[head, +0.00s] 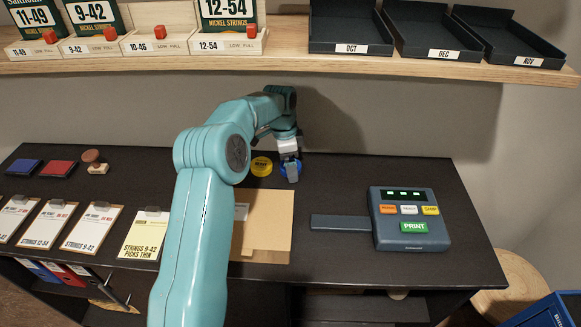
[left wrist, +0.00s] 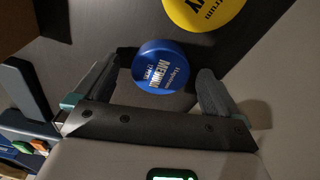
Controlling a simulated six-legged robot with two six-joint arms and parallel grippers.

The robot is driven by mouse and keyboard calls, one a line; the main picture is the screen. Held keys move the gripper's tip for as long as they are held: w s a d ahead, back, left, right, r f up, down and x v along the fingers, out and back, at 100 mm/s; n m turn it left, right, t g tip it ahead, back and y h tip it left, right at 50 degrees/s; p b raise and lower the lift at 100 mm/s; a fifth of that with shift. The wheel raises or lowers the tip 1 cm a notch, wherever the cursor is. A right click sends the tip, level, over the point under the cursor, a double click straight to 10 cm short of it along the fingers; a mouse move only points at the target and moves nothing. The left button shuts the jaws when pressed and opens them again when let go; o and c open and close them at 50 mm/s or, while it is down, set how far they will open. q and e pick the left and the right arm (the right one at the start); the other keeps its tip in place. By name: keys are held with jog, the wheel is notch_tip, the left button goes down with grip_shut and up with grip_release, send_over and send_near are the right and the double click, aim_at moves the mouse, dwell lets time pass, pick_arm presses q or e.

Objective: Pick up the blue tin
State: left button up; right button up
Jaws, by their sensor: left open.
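The blue tin (left wrist: 160,72) is round, with white lettering on its lid. In the left wrist view it lies between the tips of my left gripper (left wrist: 166,64), with the left finger close to its edge and a wider gap to the right finger. I cannot tell whether a finger touches it. In the head view my left gripper (head: 291,170) is over the back of the dark bench and mostly covers the tin. The gripper is open. My right gripper is not in view.
A yellow tin (head: 261,166) stands just left of the blue one; it also shows in the left wrist view (left wrist: 203,8). A wooden shelf (head: 290,62) with trays overhangs the back.

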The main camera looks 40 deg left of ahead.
pick_arm(q)
jog(key=c, duration=1.1)
